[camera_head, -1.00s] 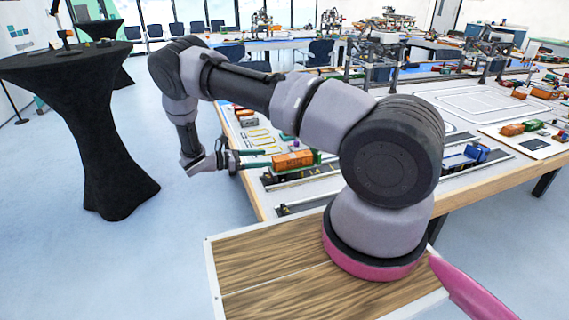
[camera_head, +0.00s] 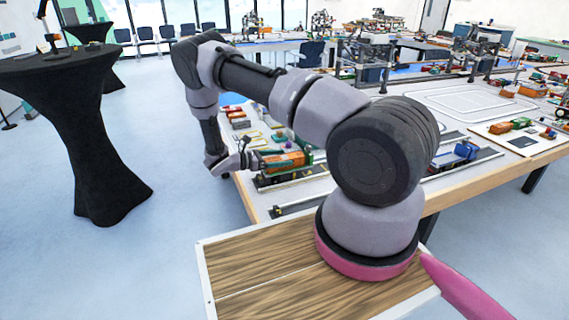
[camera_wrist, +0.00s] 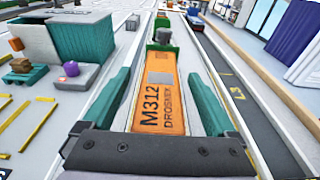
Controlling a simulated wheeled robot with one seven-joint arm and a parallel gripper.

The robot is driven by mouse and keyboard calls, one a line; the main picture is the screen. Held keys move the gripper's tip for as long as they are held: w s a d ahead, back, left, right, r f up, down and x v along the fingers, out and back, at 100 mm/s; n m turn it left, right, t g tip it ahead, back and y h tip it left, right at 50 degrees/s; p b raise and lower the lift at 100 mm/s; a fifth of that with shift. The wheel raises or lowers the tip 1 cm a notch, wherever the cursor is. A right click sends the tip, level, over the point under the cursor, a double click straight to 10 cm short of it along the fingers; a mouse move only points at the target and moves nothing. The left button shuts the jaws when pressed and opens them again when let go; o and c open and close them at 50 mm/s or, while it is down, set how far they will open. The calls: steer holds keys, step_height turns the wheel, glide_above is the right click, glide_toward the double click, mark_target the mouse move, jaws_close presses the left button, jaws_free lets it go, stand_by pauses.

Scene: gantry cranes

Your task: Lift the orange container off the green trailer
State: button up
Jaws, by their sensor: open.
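The orange container (camera_wrist: 160,90), marked "M312", lies lengthwise between the two green fingers of my gripper (camera_wrist: 163,92) in the wrist view. The fingers are spread, one along each side of it; I cannot tell whether either touches it. In the head view the orange container (camera_head: 283,160) sits low over the table's near-left edge, with my gripper (camera_head: 268,158) at its left end. A green piece (camera_wrist: 163,36) shows beyond the container's far end in the wrist view. The green trailer under the container is mostly hidden, and I cannot make it out clearly.
A dark track (camera_wrist: 225,80) runs right of the container. A teal box (camera_wrist: 82,42), a purple piece (camera_wrist: 71,68) and yellow outlines (camera_wrist: 22,122) lie to the left. A black-draped table (camera_head: 85,130) stands left of the worktable (camera_head: 330,187).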

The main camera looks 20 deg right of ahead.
jaws_close()
